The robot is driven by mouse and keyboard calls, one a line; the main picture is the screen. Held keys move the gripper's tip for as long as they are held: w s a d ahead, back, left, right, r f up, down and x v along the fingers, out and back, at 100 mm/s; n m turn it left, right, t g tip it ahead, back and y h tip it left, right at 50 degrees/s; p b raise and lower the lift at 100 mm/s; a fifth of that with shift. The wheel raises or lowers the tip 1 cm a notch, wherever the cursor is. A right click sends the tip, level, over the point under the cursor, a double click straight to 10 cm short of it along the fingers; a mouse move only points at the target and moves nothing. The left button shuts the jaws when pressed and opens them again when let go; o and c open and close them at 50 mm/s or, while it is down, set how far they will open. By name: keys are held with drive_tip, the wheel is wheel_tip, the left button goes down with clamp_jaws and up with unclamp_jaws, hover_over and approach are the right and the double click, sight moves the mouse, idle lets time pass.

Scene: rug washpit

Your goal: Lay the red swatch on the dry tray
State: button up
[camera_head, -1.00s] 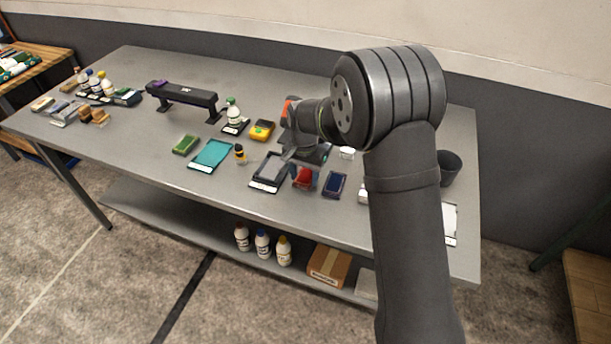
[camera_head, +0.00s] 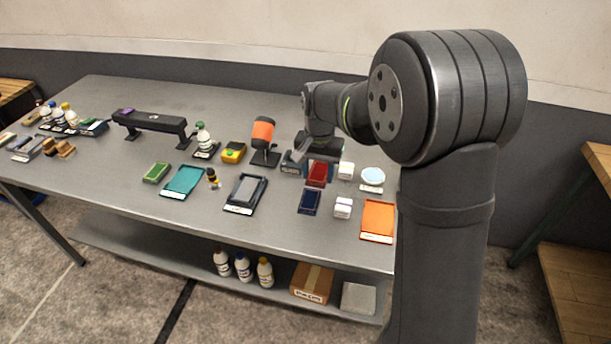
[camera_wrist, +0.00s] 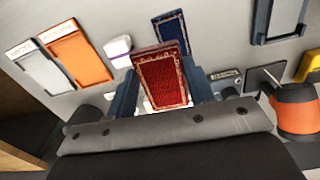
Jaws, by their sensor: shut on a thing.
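The red swatch (camera_wrist: 160,82), a dark red patterned piece with a pale border, is held between the two fingers of my gripper (camera_wrist: 160,92) in the wrist view. In the head view the red swatch (camera_head: 317,173) shows below my gripper (camera_head: 318,160), just behind a dark blue swatch (camera_head: 310,201). Its height above the table is hard to judge. An orange tray (camera_head: 378,220) with a white label lies to the right, and shows at upper left in the wrist view (camera_wrist: 80,58) beside a pale grey tray (camera_wrist: 38,72). I cannot read which is the dry tray.
An orange-headed tool on a stand (camera_head: 263,135) is left of my gripper. A black tray (camera_head: 245,194) and a teal tray (camera_head: 184,181) lie further left.

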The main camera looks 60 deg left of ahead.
drive_tip(key=s+a, duration=0.8)
drive_tip(key=a, duration=0.1)
hover_over(245, 192)
wheel_tip(245, 192, down, 2)
drive_tip(key=shift+d+f, duration=0.1)
drive_tip(key=shift+f, duration=2.7)
drive_tip(key=shift+f, duration=0.45)
drive_tip(key=o, duration=1)
drive_tip(key=shift+o, duration=0.7)
drive_tip(key=shift+o, duration=1.1)
